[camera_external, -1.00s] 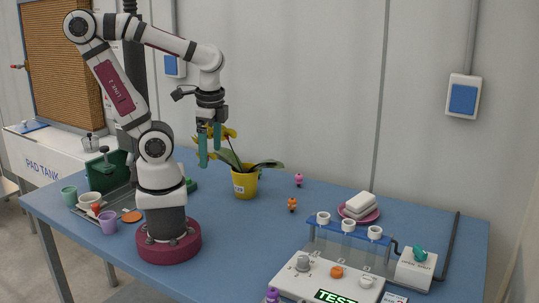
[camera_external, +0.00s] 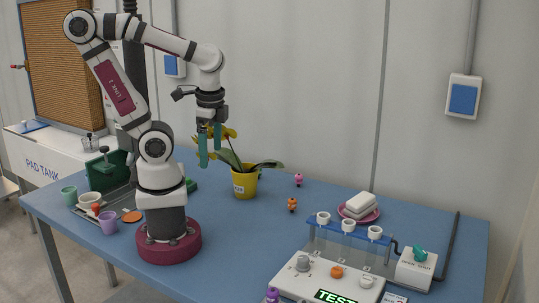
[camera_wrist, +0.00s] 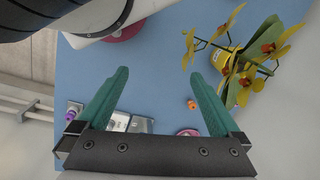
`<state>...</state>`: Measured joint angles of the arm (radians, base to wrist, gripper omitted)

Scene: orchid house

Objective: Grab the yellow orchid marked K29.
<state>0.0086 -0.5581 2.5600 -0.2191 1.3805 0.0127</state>
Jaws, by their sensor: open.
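The yellow orchid stands upright in a yellow pot (camera_external: 245,183) on the blue table, with a white label on the pot that is too small to read. Its yellow flowers (camera_external: 229,133) show partly behind my gripper (camera_external: 210,160), and green leaves spread to the right. My gripper is open and empty, with teal fingers pointing down, above the table just left of the pot. In the wrist view, the orchid's yellow flowers (camera_wrist: 270,48) are at the upper right, outside and right of my open gripper (camera_wrist: 155,75). The pot is partly hidden there by leaves and flowers.
Two small figures, pink (camera_external: 298,180) and orange (camera_external: 292,204), stand right of the pot. A pink plate (camera_external: 369,216) with white blocks and a tube rack (camera_external: 345,243) are farther right. The middle of the table is clear.

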